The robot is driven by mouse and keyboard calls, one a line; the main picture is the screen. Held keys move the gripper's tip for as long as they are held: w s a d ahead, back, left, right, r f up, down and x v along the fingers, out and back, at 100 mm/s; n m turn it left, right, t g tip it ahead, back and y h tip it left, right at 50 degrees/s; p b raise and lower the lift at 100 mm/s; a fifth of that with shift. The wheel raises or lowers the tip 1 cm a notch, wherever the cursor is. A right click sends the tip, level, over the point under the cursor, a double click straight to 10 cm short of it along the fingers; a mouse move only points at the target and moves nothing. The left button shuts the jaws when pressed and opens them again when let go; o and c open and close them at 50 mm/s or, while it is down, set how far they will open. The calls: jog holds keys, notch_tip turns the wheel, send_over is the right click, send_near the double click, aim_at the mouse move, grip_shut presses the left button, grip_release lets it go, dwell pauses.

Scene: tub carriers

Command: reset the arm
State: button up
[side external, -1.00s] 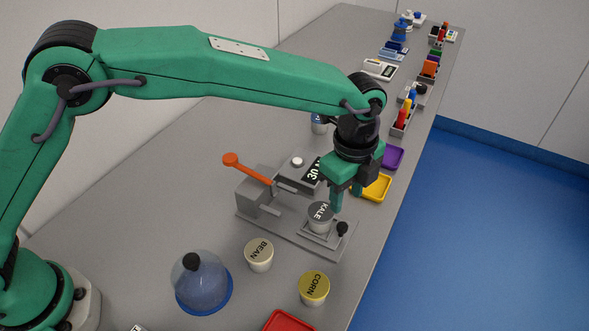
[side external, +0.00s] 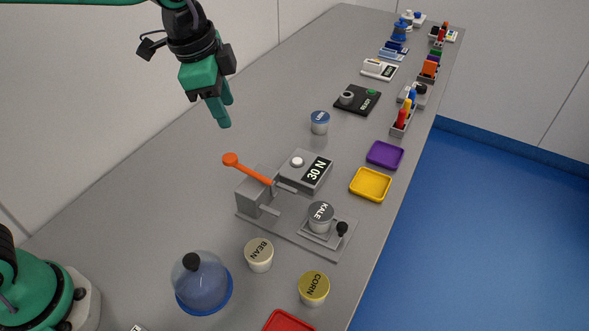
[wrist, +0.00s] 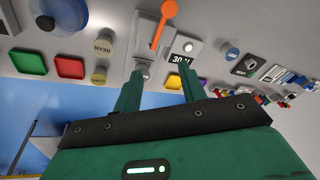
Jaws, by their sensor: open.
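My gripper (side external: 223,113) hangs in the air above the back left part of the bench in the side external view. It is open and empty. In the wrist view its two green fingers (wrist: 158,92) stand apart with nothing between them. The KALE tub (side external: 320,217) stands on the plate of the grey lever device (side external: 290,236), well away from my gripper. The orange lever (side external: 248,168) of that device is raised at an angle.
The BEAN tub (side external: 259,255), CORN tub (side external: 314,289) and a clear dome (side external: 202,286) stand in front. A counter box (side external: 304,172), a blue-lidded tub (side external: 320,122), purple tray (side external: 385,155) and yellow tray (side external: 370,185) lie behind. The bench's left side is clear.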

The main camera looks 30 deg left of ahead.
jog(key=s+a+f+n+t+y, duration=0.1)
jog(key=s+a+n+t, duration=0.2)
jog(key=s+a+n, duration=0.8)
jog(key=s+a, duration=0.4)
jog(key=s, duration=0.1)
jog(key=shift+s+a+f+n, duration=0.15)
jog(key=shift+s+a+n, duration=0.1)
jog(key=shift+s+n, duration=0.05)
